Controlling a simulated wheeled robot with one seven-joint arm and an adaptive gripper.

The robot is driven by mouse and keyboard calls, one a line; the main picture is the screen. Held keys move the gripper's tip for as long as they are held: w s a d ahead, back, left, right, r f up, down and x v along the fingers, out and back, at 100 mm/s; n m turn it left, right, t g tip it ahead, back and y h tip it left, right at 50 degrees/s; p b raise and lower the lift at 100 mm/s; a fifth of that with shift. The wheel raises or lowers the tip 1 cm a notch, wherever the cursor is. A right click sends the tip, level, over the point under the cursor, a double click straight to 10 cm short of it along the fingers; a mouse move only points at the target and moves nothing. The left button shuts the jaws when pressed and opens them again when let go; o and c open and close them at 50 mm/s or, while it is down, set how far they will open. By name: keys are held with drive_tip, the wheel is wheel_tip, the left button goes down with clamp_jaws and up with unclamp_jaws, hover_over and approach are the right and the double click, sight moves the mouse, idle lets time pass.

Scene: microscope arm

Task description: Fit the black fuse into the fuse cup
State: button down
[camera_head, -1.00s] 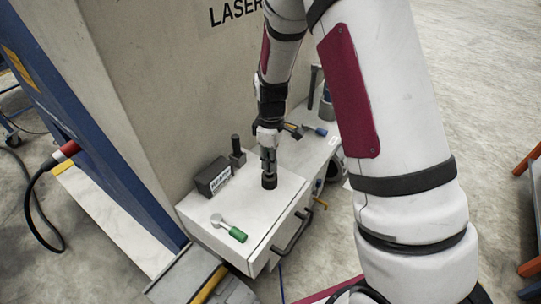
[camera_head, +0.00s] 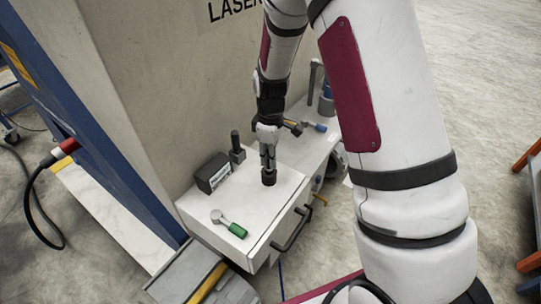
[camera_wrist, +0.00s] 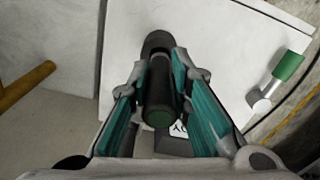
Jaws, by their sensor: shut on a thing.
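My gripper (camera_head: 268,164) is above the white cabinet top. The wrist view shows its teal-lined fingers (camera_wrist: 164,62) shut on the black fuse (camera_wrist: 160,92), a dark cylinder with its near end facing the camera. The fuse's far end meets a wider dark cup (camera_wrist: 158,42), which looks like the fuse cup. In the head view this cup (camera_head: 269,178) stands on the cabinet top directly below my fingers. The fuse and cup are in line, but I cannot tell whether or how deep the fuse sits inside.
A dark labelled box (camera_head: 213,172) and a dark upright post (camera_head: 236,147) stand behind left of the cup. A green-handled tool (camera_head: 230,225) lies on the front of the white cabinet top (camera_head: 255,215). A tall beige machine wall (camera_head: 170,90) rises close behind.

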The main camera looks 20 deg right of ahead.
drive_tip(key=shift+f+b, duration=0.85)
drive_tip(key=shift+f, duration=1.3)
idle(0.5)
drive_tip(key=c, duration=1.4)
unclamp_jaws()
drive_tip(key=shift+r, duration=0.15)
wheel_tip(320, 180, up, 11)
drive_tip(key=shift+r, duration=0.35)
